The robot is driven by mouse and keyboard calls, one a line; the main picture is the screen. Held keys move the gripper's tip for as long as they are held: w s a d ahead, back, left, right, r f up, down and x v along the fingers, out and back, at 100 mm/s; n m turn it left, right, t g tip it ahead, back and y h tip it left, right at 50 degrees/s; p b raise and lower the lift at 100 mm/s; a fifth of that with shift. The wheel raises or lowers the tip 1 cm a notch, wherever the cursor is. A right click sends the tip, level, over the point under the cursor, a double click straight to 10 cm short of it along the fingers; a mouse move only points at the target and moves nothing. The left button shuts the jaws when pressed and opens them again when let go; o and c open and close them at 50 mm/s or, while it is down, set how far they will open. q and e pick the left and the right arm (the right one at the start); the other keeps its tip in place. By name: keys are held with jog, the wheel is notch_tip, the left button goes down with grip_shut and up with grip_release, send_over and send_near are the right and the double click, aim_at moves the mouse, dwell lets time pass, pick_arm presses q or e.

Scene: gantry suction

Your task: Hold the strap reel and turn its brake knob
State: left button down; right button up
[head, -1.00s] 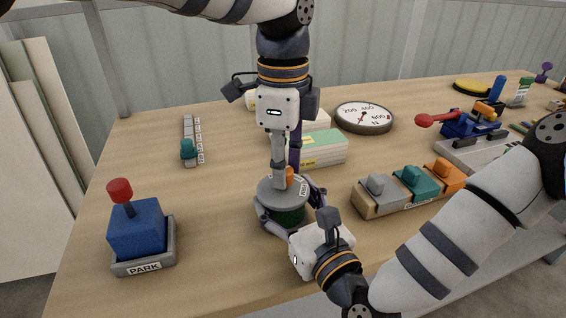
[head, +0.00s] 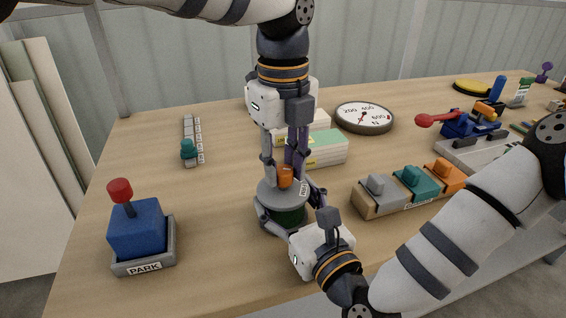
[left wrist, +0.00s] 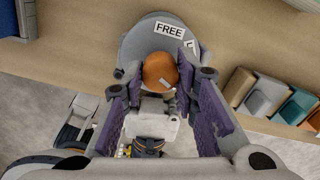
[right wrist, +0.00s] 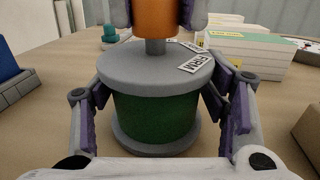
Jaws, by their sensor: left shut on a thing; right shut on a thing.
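The strap reel, with a grey top disc (head: 268,194) and a green drum (right wrist: 155,118), stands upright near the table's front. Its orange brake knob (head: 286,176) sits on a short post above the disc. My left gripper (head: 285,180) points down from above, shut on the knob, with a purple-padded finger on each side in the left wrist view. A pale mark (left wrist: 165,81) shows on the knob. A "FREE" label (left wrist: 169,29) and a second, partly hidden label are on the disc. My right gripper (head: 289,212) is low at the front, shut around the drum.
A blue block with a red knob on a "PARK" base (head: 143,267) stands at left. Boxes (head: 325,150) and a round dial (head: 364,117) are behind. A row of coloured switches (head: 380,199) is close on the right. The table between reel and PARK base is clear.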

aim_at(284, 169)
dwell(0.4)
pick_arm(q)
jog(key=c, duration=1.2)
grip_release()
jog(key=shift+c, duration=0.2)
jog(key=shift+r, duration=0.1)
notch_tip(284, 169, up, 12)
pick_arm(e)
jog(key=o, duration=2)
jog(key=shift+o, duration=0.2)
jog(key=shift+s, duration=0.1)
